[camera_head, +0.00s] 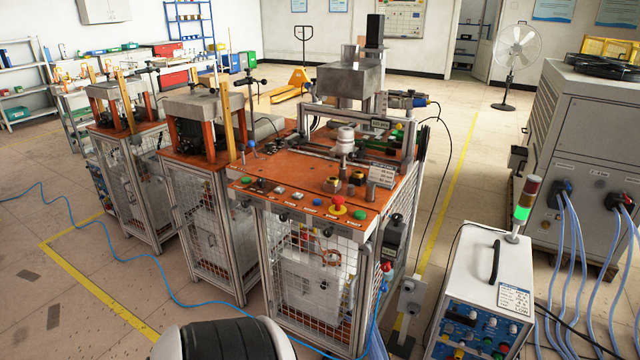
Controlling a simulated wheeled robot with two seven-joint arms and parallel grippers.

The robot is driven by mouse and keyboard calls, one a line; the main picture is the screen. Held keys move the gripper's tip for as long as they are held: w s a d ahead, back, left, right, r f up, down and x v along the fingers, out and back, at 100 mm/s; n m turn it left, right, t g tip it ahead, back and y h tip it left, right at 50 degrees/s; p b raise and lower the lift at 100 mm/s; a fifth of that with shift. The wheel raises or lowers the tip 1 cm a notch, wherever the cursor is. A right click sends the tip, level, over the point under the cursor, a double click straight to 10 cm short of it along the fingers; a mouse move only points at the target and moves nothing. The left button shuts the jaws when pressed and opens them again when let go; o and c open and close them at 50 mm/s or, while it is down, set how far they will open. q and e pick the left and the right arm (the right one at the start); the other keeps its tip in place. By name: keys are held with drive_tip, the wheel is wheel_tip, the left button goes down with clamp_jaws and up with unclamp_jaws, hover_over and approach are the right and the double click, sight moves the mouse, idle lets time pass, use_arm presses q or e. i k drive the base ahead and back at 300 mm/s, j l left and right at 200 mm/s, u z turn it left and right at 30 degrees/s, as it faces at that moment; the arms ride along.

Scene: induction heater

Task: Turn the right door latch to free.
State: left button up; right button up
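The nearest workstation has an orange top (290,180) and a mesh-fronted cabinet (310,275) under it. Small dark fittings sit along the upper front frame, one near the middle (283,217) and one farther right (327,232). They may be door latches, but they are too small for me to tell which is the right door latch or how it is turned. Through the mesh I see a pale box and a copper-coloured coil (331,257). Neither of my grippers is in view.
Buttons and a red emergency stop (338,199) line the worktop's front edge. A white control unit (487,285) with a green-lit signal tower (525,205) stands at right. A blue hose (100,258) crosses the floor at left. A grey cabinet (580,140) stands far right.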

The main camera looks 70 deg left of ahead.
sight(365, 249)
drive_tip(key=u, duration=1.8)
drive_tip(key=i+j+z, duration=0.1)
drive_tip(key=j, duration=0.3)
drive_tip(key=i+j+z, duration=0.15)
drive_tip(key=j, duration=0.3)
drive_tip(key=i+j+z, duration=0.1)
drive_tip(key=j, duration=0.35)
drive_tip(key=i+j+z, duration=0.1)
drive_tip(key=j, duration=0.35)
drive_tip(key=i+j+z, duration=0.1)
drive_tip(key=j, duration=0.35)
drive_tip(key=i, duration=0.1)
